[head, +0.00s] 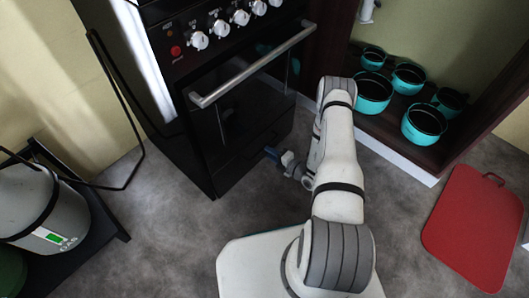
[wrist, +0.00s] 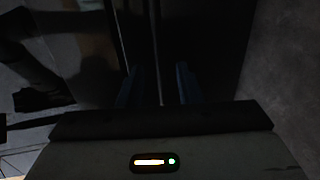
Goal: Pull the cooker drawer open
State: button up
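The cooker (head: 225,125) is a black unit with white knobs and a silver bar handle (head: 255,65) across its oven door. Its drawer (head: 248,158) is the low black panel under the oven door, and it looks flush with the front. My gripper (head: 271,153) is low in front of this panel, partly hidden by my arm. In the wrist view, the blue fingers of my gripper (wrist: 158,88) are apart, facing the dark front. A thin pale line runs between them; I cannot tell if it is a drawer edge or grip. Contact is unclear.
A gas cylinder (head: 40,205) stands in a black frame at the left. Several teal pots (head: 373,92) sit in a wooden shelf unit at the right. A red board (head: 475,225) lies on the floor. Grey floor (head: 165,215) is free before the cooker.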

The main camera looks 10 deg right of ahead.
jog(key=x, duration=0.3)
jog(key=shift+w+a+b, duration=0.15)
jog(key=shift+a+b, duration=0.05)
jog(key=shift+b, duration=0.2)
grip_shut()
dwell(0.3)
